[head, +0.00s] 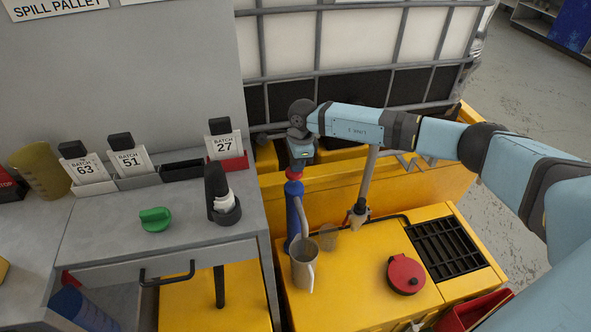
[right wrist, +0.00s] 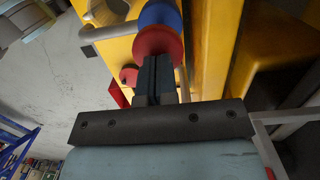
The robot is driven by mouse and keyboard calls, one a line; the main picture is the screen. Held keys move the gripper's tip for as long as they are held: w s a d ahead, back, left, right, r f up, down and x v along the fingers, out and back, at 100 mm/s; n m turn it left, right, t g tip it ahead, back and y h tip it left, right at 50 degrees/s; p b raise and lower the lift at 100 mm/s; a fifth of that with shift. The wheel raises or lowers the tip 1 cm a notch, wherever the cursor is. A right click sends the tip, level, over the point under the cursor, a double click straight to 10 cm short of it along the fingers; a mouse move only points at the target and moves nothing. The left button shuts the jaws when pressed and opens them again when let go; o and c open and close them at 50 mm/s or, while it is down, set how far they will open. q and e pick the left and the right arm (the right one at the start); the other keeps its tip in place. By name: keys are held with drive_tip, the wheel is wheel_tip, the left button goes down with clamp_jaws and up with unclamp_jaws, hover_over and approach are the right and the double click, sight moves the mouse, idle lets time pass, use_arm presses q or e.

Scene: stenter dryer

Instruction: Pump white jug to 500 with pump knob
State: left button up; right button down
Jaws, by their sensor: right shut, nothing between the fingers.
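The white jug (head: 303,270) stands upright on the yellow top, its mouth under the curved grey spout of the blue pump (head: 292,215). The red pump knob (head: 294,174) sits on top of the pump. It also shows in the right wrist view (right wrist: 158,44), with part of the blue pump (right wrist: 160,14) beyond it. My right gripper (head: 297,166) is shut and empty, directly over the knob, its fingertips at or very near the knob's top; I cannot tell whether they touch. The jug's fill level and marks are not readable. My left gripper is not in view.
A red lid (head: 405,274) and a black grate (head: 446,250) lie on the yellow top, right of the jug. A grey bench (head: 110,235) at left holds a green handle (head: 155,219) and batch cards. A caged white tank (head: 360,40) stands behind.

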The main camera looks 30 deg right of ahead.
drive_tip(key=r, duration=0.5)
drive_tip(key=shift+s+d+b, duration=0.1)
drive_tip(key=shift+d+b, duration=0.2)
drive_tip(key=shift+b, duration=0.1)
drive_tip(key=r, duration=0.5)
drive_tip(key=shift+d+r, duration=0.2)
drive_tip(key=shift+d, duration=0.05)
